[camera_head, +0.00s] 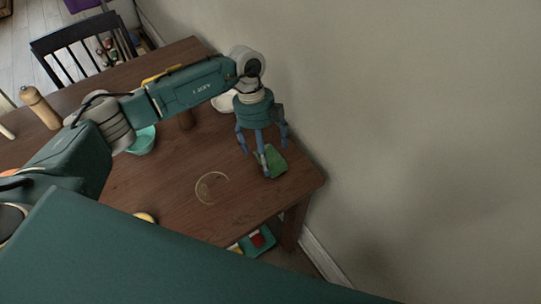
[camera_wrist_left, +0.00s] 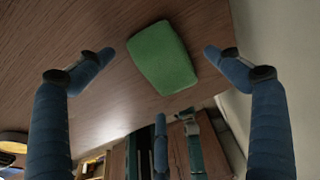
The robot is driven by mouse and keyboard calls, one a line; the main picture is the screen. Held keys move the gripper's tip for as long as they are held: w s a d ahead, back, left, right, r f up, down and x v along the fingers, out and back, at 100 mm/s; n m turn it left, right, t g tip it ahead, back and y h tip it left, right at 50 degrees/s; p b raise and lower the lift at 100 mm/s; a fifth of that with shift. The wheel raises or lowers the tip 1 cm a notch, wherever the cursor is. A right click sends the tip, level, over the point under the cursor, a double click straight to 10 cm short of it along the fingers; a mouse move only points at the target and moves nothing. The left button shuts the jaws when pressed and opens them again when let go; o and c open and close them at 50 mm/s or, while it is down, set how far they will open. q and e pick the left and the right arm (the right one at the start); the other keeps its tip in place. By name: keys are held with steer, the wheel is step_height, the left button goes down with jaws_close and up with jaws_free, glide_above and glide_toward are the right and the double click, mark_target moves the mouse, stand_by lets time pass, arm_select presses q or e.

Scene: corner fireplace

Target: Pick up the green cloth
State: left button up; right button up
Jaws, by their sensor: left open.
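The green cloth (camera_head: 277,161) lies on the wooden table near its right corner, close to the wall. It looks like a folded, rounded block in the left wrist view (camera_wrist_left: 162,57). My left gripper (camera_head: 264,158) points down over the cloth, its fingers spread. In the left wrist view, the fingers of my left gripper (camera_wrist_left: 160,75) stand on both sides of the cloth and a third finger is below it, with none seen touching it. In the head view one finger covers part of the cloth. My right gripper is not in view.
The wooden table (camera_head: 160,185) has a ring-shaped mark (camera_head: 212,188) left of the cloth. A teal bowl (camera_head: 142,140), a pale plate (camera_head: 223,103) and a wooden mill (camera_head: 40,107) stand farther left. The wall (camera_head: 400,120) rises close beside the table's right edge. A dark chair (camera_head: 80,50) stands behind.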

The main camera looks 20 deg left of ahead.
arm_select(q)
steer(key=shift+d+f, duration=0.1)
steer(key=shift+f, duration=0.4)
steer(key=c, duration=1.2)
steer(key=shift+r, duration=0.15)
step_height(320, 180, up, 20)
steer(key=shift+f+b, duration=0.1)
steer(key=shift+b, duration=1)
